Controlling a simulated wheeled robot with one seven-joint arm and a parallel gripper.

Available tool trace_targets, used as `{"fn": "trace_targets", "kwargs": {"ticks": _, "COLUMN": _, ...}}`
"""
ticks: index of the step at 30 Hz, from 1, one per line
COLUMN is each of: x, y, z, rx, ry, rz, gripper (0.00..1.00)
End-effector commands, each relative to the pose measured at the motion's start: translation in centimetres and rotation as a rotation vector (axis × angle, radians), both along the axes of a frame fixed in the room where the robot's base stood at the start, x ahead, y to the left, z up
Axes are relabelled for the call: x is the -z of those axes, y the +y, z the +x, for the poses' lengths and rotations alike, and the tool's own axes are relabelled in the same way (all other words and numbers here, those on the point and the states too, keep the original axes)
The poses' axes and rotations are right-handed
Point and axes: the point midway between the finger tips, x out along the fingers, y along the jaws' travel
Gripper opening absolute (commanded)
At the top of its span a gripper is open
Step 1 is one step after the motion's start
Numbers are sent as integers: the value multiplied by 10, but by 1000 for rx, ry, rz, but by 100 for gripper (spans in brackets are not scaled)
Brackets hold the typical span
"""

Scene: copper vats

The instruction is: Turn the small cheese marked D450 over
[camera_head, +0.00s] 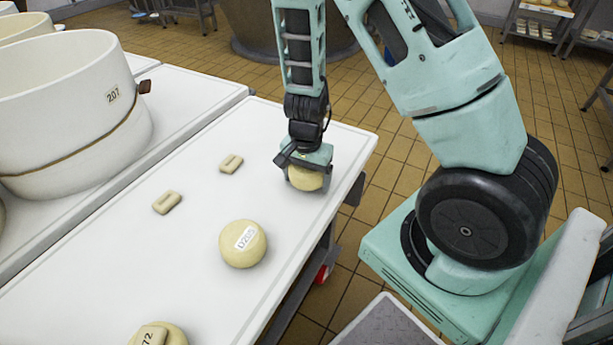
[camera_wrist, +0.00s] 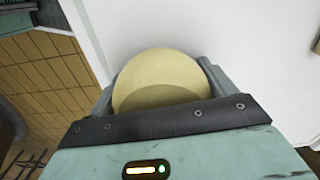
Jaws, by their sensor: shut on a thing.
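My gripper (camera_head: 305,172) is at the far right part of the white table (camera_head: 190,244), shut on a small round pale-yellow cheese (camera_head: 307,180). In the wrist view the cheese (camera_wrist: 160,79) sits between the two fingers, with a plain face showing. No marking shows on the held cheese in either view, so I cannot read whether it is D450. I cannot tell whether it touches the table.
A cheese marked D205 (camera_head: 243,244) lies mid-table. Another cheese (camera_head: 172,334) at the front edge of the picture has a block marked 72 (camera_head: 151,336) on it. Two small blocks (camera_head: 167,202) (camera_head: 231,164) lie behind. A white tub marked 207 (camera_head: 70,110) stands left.

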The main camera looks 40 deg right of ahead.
Motion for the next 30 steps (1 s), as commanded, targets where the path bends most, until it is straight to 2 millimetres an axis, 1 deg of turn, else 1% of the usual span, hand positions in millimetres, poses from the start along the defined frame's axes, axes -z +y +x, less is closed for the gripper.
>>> {"fn": "trace_targets", "kwargs": {"ticks": 12, "x": 3, "y": 0, "z": 0, "rx": 0, "ry": 0, "rz": 0, "gripper": 42}}
{"fn": "trace_targets", "kwargs": {"ticks": 13, "x": 3, "y": 0, "z": 0, "rx": 0, "ry": 0, "rz": 0, "gripper": 86}}
{"fn": "trace_targets", "kwargs": {"ticks": 14, "x": 3, "y": 0, "z": 0, "rx": 0, "ry": 0, "rz": 0, "gripper": 94}}
{"fn": "trace_targets", "kwargs": {"ticks": 15, "x": 3, "y": 0, "z": 0, "rx": 0, "ry": 0, "rz": 0, "gripper": 100}}
{"fn": "trace_targets", "kwargs": {"ticks": 23, "x": 1, "y": 0, "z": 0, "rx": 0, "ry": 0, "rz": 0, "gripper": 100}}
{"fn": "trace_targets", "kwargs": {"ticks": 26, "x": -9, "y": 0, "z": 0, "rx": -1, "ry": -1, "rz": 0, "gripper": 100}}
{"fn": "trace_targets", "kwargs": {"ticks": 29, "x": -27, "y": 0, "z": 1, "rx": -2, "ry": -3, "rz": -1, "gripper": 100}}
{"fn": "trace_targets", "kwargs": {"ticks": 30, "x": -36, "y": 1, "z": 1, "rx": -2, "ry": -2, "rz": 0, "gripper": 100}}
